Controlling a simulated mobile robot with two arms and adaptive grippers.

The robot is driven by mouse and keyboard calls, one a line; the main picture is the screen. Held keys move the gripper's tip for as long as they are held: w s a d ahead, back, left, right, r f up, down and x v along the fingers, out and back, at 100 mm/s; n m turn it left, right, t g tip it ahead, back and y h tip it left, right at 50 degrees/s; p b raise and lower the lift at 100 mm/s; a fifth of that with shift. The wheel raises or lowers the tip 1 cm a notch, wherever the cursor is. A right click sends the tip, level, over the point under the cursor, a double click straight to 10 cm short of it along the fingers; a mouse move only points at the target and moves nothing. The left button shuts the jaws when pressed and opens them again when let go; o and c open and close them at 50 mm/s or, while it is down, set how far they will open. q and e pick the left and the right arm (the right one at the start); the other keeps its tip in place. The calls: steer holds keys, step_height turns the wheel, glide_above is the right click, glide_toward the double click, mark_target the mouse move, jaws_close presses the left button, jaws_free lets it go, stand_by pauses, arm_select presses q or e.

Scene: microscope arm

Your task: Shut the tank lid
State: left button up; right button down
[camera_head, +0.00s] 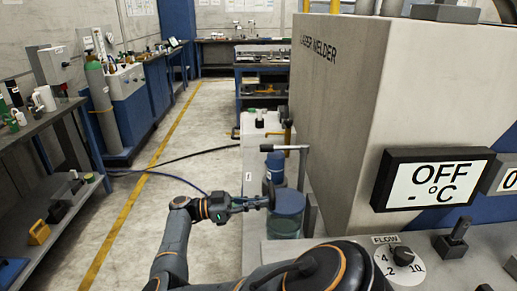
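The tank (286,230) is a clear round vessel with a blue round lid (289,203), right of my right gripper and just left of the laser welder. I cannot tell whether the lid sits flush or is tilted. My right gripper (268,200) reaches in from the bottom, its fingertips pointing right at the lid's left edge. It is small here, so contact with the lid and the finger opening cannot be made out. My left gripper is not in view.
The laser welder (337,110) rises close on the right, with its OFF display (432,180) and flow knob (403,256). A blue-capped bottle (275,165) and a grey T-shaped handle (292,148) stand behind the tank. Open floor (190,125) lies left; a cluttered bench (45,120) is beyond.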

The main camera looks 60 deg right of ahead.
steer(key=shift+a+f, duration=0.15)
steer(key=shift+f, duration=0.3)
steer(key=v, duration=0.7)
steer(key=shift+w+r, duration=0.2)
steer(key=shift+r, duration=0.25)
